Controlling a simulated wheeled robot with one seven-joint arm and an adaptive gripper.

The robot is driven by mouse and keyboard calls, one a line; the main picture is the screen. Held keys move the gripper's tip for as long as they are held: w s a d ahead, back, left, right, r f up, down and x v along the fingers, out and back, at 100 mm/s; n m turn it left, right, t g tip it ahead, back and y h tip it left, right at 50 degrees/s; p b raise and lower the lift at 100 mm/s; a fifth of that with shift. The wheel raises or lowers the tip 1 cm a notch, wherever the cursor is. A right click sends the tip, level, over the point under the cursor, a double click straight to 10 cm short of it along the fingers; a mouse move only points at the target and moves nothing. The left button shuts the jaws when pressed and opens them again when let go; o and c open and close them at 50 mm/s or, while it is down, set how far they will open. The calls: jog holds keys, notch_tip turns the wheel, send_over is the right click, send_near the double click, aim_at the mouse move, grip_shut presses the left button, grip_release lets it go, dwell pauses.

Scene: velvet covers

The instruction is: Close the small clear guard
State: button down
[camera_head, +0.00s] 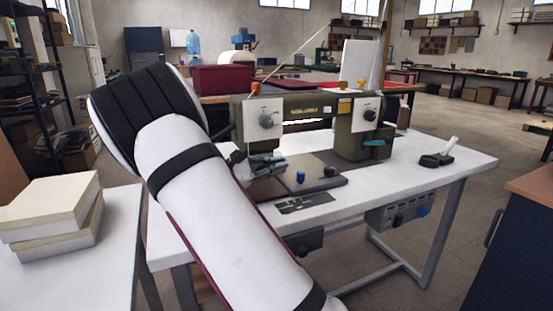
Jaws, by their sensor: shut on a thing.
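A green sewing machine (315,105) stands on a white table. My gripper (256,166) is small and partly hidden by my white and black arm. It is at the left end of the machine, below the head with the round dial, and appears shut on a thin piece there. A small greyish-green, glassy-looking piece (268,160) at the fingers looks like the clear guard. Its exact edges and tilt are too small to tell. The dark bed plate (310,185) lies just below and to the right.
A blue knob (300,177) and a black knob (330,171) stand on the bed plate. A black tool with a white handle (440,155) lies at the table's right. Stacked boxes (52,218) sit on a left table. A dark cabinet (515,250) is at right.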

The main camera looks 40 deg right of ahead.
jog(key=shift+w+f+m+b, duration=0.2)
jog(key=shift+f+m, duration=0.35)
jog(key=shift+m, duration=0.4)
jog(key=shift+w+f+m+b, duration=0.15)
jog(key=shift+f+m, duration=0.4)
jog(key=shift+m, duration=0.4)
jog(key=shift+s, duration=0.1)
jog(key=c, duration=1.7)
grip_release()
jog(key=shift+r, duration=0.1)
jog(key=shift+w+a, duration=0.25)
jog(key=shift+a, duration=0.2)
jog(key=v, duration=1.1)
